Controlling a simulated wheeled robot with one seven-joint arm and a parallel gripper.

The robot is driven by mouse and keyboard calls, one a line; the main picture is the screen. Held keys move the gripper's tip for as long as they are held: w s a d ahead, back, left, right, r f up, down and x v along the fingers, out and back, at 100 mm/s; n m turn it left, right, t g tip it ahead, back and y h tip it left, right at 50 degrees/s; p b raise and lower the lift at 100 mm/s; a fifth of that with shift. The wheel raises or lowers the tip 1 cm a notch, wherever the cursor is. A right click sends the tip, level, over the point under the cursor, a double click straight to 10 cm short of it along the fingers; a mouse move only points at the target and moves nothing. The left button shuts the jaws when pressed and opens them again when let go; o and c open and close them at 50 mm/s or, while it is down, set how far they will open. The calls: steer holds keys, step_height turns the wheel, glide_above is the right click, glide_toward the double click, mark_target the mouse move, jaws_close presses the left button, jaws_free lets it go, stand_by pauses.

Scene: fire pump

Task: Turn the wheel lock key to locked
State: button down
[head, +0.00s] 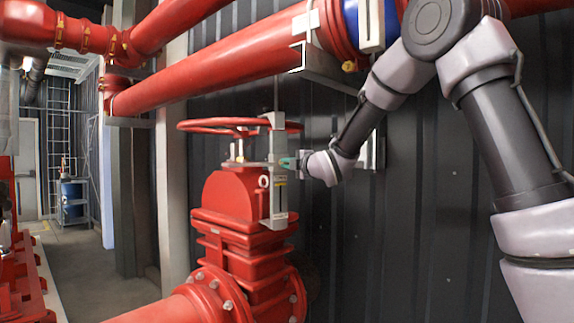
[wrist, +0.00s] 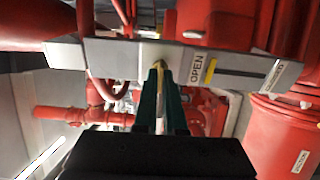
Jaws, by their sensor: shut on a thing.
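The red handwheel (head: 208,123) sits on top of a red valve (head: 238,200). A grey upright lock bracket (head: 278,195) stands against the wheel's right side. My gripper (head: 288,162) reaches the bracket from the right. In the wrist view the bracket (wrist: 115,52) runs sideways across the picture, with an OPEN label and a yellow mark beside it. A second label further right is too small to read surely. My gripper's green fingers (wrist: 162,85) are shut on a small brass-coloured key (wrist: 158,66) at the bracket face. The fingers hide most of the key, so its turn angle is unclear.
Large red pipes (head: 215,75) run overhead, with a support bracket (head: 325,70) close above my arm. A dark corrugated wall (head: 430,260) stands behind the valve and arm. A red flanged pipe (head: 165,308) lies low in front. Open floor (head: 85,268) shows at left.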

steer(key=shift+f, duration=0.1)
stand_by(0.3)
steer(key=c, duration=1)
jaws_free()
steer(key=v, duration=1)
steer(key=shift+s+d, duration=0.25)
steer(key=shift+s, duration=0.1)
